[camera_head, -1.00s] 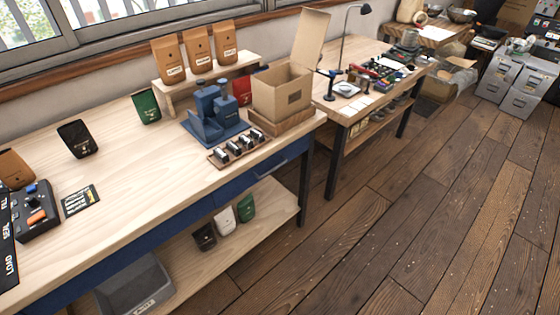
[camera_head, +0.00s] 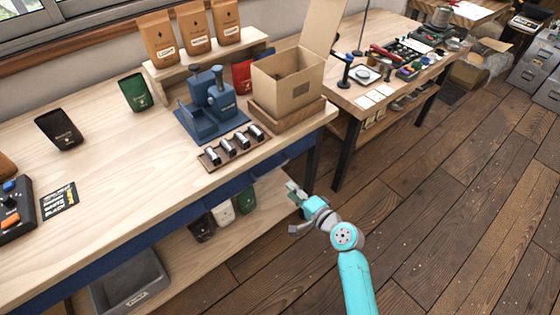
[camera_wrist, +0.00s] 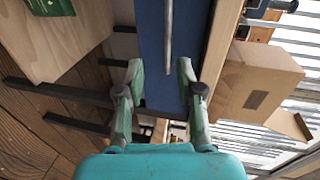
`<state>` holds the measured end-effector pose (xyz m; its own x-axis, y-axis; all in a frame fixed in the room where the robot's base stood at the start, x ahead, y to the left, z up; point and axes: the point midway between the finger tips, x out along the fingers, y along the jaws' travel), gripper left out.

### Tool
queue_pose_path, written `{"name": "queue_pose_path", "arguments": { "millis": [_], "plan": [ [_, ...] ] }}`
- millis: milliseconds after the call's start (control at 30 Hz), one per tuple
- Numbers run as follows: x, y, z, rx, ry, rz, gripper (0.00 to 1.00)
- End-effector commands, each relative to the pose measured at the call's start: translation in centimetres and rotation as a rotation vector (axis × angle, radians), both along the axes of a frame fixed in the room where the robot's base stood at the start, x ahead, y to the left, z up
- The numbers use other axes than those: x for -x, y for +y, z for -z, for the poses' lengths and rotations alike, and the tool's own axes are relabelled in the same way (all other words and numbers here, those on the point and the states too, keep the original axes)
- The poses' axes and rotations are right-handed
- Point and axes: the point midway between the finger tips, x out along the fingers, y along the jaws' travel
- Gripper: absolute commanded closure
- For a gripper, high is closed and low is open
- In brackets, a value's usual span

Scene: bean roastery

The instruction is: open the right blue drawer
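The right blue drawer (camera_head: 240,185) is set under the front edge of the near wooden table (camera_head: 130,185). It looks closed. In the wrist view its blue front (camera_wrist: 150,60) fills the middle, with a thin grey bar handle (camera_wrist: 168,38) running along it, upright in the picture. My gripper (camera_head: 294,208) is in front of the right end of the table. In the wrist view my gripper (camera_wrist: 160,78) has its two fingers spread, one on each side of the handle's line.
A cardboard box (camera_head: 287,80), a blue press (camera_head: 212,105) and a rack of metal pieces (camera_head: 232,148) stand on the table above. Small bags (camera_head: 223,213) and a grey bin (camera_head: 130,280) are on the lower shelf. The wooden floor at right is clear.

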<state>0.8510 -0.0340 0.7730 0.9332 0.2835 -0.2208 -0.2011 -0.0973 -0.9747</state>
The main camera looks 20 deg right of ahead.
Motion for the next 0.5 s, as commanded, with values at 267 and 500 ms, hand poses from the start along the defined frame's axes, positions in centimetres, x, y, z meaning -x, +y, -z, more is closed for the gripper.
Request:
{"name": "queue_pose_path", "arguments": {
  "millis": [267, 500],
  "plan": [
    [-2.2, 0.1, -0.7, -0.039, -0.006, -0.015, 0.63],
    [-5.8, 1.2, 0.1, -0.037, -0.007, -0.016, 0.63]
  ]
}}
